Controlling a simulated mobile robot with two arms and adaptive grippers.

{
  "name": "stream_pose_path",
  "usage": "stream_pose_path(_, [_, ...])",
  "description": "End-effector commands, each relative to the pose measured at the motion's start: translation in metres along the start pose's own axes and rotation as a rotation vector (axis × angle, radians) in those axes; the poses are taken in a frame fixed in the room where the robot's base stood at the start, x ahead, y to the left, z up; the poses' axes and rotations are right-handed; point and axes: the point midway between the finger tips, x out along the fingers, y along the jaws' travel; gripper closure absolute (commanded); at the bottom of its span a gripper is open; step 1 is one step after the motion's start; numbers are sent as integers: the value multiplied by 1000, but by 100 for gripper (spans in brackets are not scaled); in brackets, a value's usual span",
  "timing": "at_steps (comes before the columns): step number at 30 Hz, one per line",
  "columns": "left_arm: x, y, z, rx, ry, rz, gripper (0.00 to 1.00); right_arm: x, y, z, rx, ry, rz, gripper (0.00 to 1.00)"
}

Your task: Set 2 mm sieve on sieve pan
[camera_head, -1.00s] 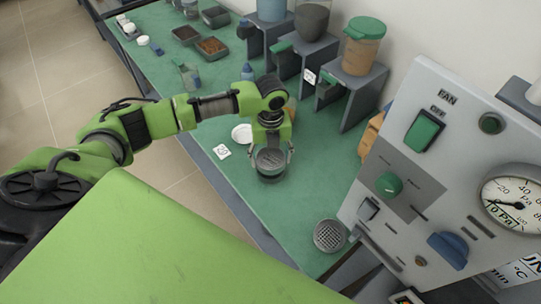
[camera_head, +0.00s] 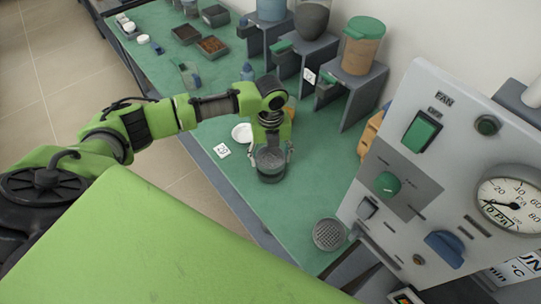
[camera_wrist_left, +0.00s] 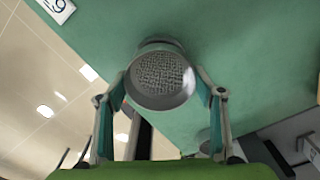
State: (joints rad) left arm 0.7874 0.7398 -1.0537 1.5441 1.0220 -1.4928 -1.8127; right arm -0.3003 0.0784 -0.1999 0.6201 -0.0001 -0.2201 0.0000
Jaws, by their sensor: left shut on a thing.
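My left gripper (camera_head: 272,152) is shut on a round metal sieve (camera_wrist_left: 160,80), with one finger on each side of its rim. The sieve also shows in the head view (camera_head: 270,157), and its wire mesh faces the wrist camera. A darker round rim (camera_wrist_left: 160,42) shows just behind the sieve in the wrist view. It looks like the sieve pan, and in the head view it sits directly below the sieve (camera_head: 270,177). I cannot tell whether the two touch. My right gripper is not in view.
A second round piece with coarse mesh (camera_head: 329,235) lies near the green bench's (camera_head: 222,180) front corner. A white dish (camera_head: 242,133) and a number card (camera_head: 222,151) lie left of the gripper. Hoppers on grey stands (camera_head: 360,85) and a control panel (camera_head: 430,160) bound the right side.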

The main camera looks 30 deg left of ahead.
Motion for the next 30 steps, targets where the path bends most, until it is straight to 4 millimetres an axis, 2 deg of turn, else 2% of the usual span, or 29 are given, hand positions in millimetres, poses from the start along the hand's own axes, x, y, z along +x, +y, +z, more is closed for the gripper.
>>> stream_pose_path(15, [11,0,0,0,0,1,62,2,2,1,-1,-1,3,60])
stream_pose_path(30, [13,0,0,0,0,0,62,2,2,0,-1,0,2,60])
